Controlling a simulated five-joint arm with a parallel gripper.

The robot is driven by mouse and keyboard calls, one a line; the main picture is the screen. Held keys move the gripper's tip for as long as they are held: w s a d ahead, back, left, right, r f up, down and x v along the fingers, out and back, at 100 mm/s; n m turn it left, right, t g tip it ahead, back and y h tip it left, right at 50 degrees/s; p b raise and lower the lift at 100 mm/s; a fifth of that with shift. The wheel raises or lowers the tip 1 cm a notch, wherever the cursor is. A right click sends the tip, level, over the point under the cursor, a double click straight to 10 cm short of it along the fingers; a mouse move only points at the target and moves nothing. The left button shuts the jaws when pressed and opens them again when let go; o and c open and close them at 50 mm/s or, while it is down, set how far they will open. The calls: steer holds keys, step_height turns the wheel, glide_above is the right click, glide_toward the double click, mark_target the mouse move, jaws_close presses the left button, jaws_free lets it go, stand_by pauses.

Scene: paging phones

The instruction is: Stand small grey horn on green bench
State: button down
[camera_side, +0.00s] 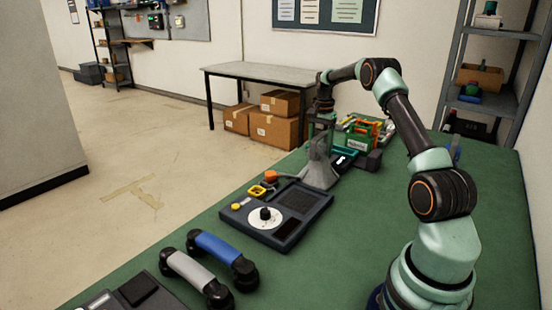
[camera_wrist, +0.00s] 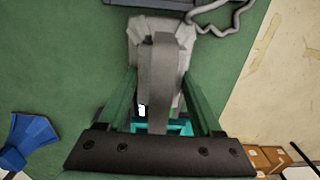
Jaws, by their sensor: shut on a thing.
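The small grey horn (camera_side: 319,168) is between the fingers of my gripper (camera_side: 321,124), with its wide flared end down. My gripper is shut on its upper part. In the wrist view the grey horn (camera_wrist: 158,60) lies between the two green fingers of my gripper (camera_wrist: 160,78). The green bench (camera_side: 395,200) is below it and also fills much of the wrist view (camera_wrist: 65,65). The horn's lower end is at or just above the bench, beside the dark console's far right corner; I cannot tell whether it touches.
The dark console (camera_side: 300,200) with a white dial lies nearby. A teal tray (camera_side: 344,155) and a green crate (camera_side: 360,138) stand behind the horn. A blue handset (camera_side: 215,246) and a grey handset (camera_side: 188,270) lie at the front. A blue flared object (camera_wrist: 28,138) shows in the wrist view.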

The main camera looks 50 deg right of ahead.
steer(key=shift+c, duration=0.2)
jaws_free()
steer(key=shift+f, duration=0.1)
